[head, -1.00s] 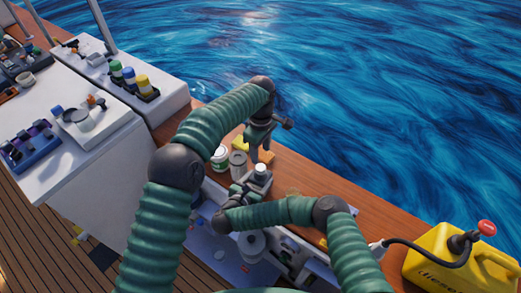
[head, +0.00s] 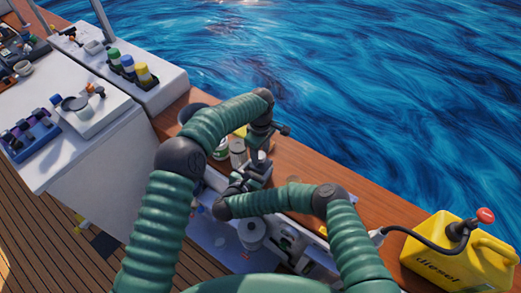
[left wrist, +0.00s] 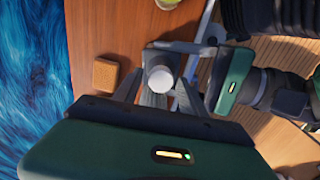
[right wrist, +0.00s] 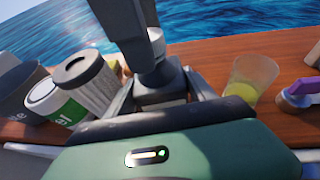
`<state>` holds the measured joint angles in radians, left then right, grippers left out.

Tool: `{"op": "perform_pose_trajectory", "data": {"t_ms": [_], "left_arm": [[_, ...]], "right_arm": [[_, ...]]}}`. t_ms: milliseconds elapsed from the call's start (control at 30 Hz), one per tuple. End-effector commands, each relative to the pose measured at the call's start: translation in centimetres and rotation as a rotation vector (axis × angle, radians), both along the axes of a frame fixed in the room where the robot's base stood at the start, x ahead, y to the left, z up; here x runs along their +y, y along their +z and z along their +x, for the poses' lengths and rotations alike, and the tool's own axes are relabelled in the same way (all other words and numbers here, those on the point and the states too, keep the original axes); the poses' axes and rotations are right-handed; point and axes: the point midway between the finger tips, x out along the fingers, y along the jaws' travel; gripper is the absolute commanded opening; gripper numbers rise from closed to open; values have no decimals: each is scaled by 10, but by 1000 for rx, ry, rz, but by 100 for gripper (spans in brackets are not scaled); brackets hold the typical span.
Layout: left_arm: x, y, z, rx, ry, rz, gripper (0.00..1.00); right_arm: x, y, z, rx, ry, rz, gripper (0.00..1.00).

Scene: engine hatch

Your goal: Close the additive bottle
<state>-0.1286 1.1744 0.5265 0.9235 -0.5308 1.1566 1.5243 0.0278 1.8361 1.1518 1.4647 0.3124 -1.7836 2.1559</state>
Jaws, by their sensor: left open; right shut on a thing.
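The additive bottle appears as a grey body (right wrist: 163,92) in the right wrist view, upright over the wooden ledge. My right gripper (right wrist: 160,103) is shut on this body. Its white cap (left wrist: 160,78) shows in the left wrist view; I cannot tell how tight it sits. My left gripper (left wrist: 158,92) is open, with one finger on each side of the cap. In the head view the left gripper (head: 256,160) points down from above at the bottle, and the right gripper (head: 243,183) comes in from below. The arms hide most of the bottle there.
A ribbed grey filter (right wrist: 92,82) and a green-labelled can (right wrist: 58,103) stand left of the bottle in the right wrist view. A clear cup (right wrist: 250,78) with yellow contents stands right. A tan block (left wrist: 105,74) lies nearby. The yellow diesel can (head: 455,260) stands farther right.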

Motion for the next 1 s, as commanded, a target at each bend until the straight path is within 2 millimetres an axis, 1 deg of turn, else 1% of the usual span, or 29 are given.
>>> {"op": "perform_pose_trajectory", "data": {"t_ms": [67,400,433,667,767,833,967,1000], "left_arm": [[0,0,0,0,0,0,47],[0,0,0,0,0,0,3],[0,0,0,-1,0,-1,0],[0,1,0,-1,-15,-1,0],[0,1,0,-2,-124,-1,0],[0,1,1,-3,-278,-1,0],[0,0,1,-2,-672,-1,0],[0,0,1,-2,-799,-2,0]], "right_arm": [[0,0,0,1,0,0,0],[0,0,0,1,0,0,0],[0,0,0,1,0,0,0],[0,0,0,1,1,0,0],[0,0,0,1,1,0,0],[0,0,0,1,1,0,0],[0,0,0,1,1,0,0],[0,0,-1,1,1,0,0]]}}
